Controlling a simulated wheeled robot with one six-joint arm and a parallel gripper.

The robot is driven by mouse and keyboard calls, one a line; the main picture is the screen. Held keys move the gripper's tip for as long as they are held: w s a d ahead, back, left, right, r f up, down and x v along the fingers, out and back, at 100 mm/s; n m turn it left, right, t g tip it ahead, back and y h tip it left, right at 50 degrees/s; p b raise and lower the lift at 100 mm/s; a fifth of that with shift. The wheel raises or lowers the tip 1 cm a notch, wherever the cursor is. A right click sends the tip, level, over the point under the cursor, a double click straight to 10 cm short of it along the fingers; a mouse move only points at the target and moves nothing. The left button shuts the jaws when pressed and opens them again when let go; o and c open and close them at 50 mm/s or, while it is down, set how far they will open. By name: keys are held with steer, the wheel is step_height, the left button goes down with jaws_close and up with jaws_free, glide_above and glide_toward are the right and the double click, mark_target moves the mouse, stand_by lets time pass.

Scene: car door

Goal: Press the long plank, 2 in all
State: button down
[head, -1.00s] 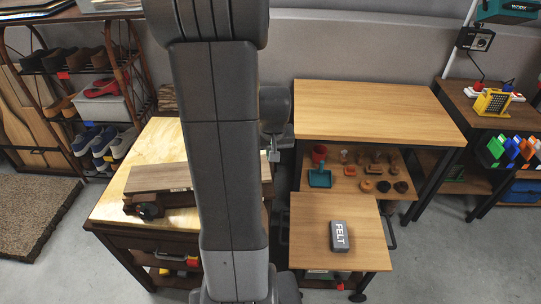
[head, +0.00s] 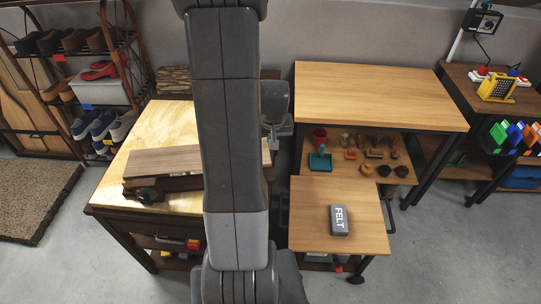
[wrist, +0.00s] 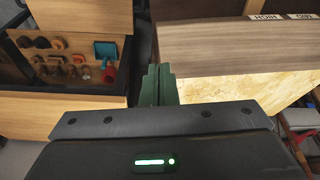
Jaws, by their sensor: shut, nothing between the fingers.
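My gripper (wrist: 160,82) has dark green fingers, shut and empty, just left of the plank's near corner in the picture. Whether the fingertips touch the plank cannot be told. In the head view, the gripper (head: 273,140) is small beside my arm.
A dark clamp knob (head: 149,195) sticks out below the plank. The light workbench (head: 178,120) stands left. A wooden table (head: 380,90) and a lower board (head: 310,225) with a grey felt block (head: 339,220) stand right. Shoe shelves are at far left.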

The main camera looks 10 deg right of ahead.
glide_above(270, 161)
steer(key=f, duration=0.4)
steer(key=s+f+p, duration=0.1)
steer(key=f, duration=0.2)
steer(key=shift+x, duration=1)
steer(key=shift+s, duration=0.2)
steer(key=shift+f, duration=0.15)
